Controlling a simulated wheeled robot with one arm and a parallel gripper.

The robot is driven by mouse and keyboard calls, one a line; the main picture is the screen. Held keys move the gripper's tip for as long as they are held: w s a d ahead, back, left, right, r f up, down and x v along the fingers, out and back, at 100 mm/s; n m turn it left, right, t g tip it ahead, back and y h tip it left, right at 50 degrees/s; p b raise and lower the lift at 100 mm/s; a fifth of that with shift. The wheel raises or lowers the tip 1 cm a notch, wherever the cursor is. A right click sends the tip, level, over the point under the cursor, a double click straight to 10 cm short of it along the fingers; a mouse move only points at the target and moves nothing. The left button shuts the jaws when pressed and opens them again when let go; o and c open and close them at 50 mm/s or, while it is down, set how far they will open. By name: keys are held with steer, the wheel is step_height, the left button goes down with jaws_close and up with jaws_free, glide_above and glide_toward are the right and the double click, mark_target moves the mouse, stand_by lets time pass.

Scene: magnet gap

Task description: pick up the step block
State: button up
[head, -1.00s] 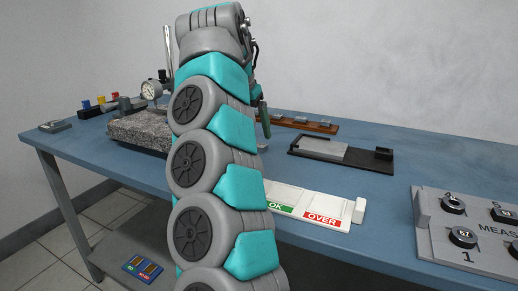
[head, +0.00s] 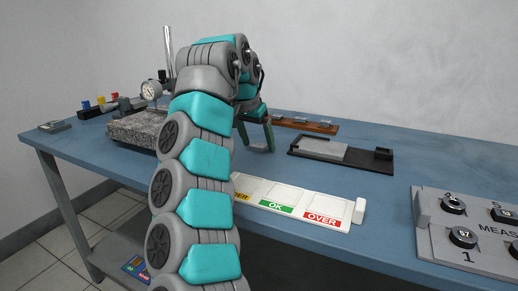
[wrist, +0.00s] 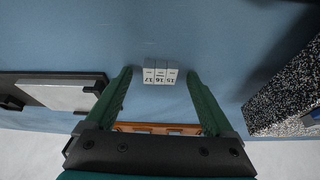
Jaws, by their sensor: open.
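The step block (wrist: 160,72) is a small light grey block with stepped faces marked 15, 16 and 17. It stands on the blue bench top in the wrist view, between the tips of my two green fingers. My gripper (wrist: 159,74) is open, with a gap on both sides of the block, and points down at the bench. In the head view my gripper (head: 259,149) is over the middle of the bench, behind the white sorting tray. A small grey patch shows between its fingers there, too small to tell clearly.
The granite plate (head: 135,131) with a dial gauge stands at left. A dark fixture with a grey plate (head: 322,149) lies right of my gripper. A wooden rack (head: 310,125) is behind. The white tray (head: 345,209) and grey measuring board (head: 480,258) are in front.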

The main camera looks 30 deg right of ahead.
steer(key=shift+c, duration=0.2)
jaws_close()
stand_by(0.5)
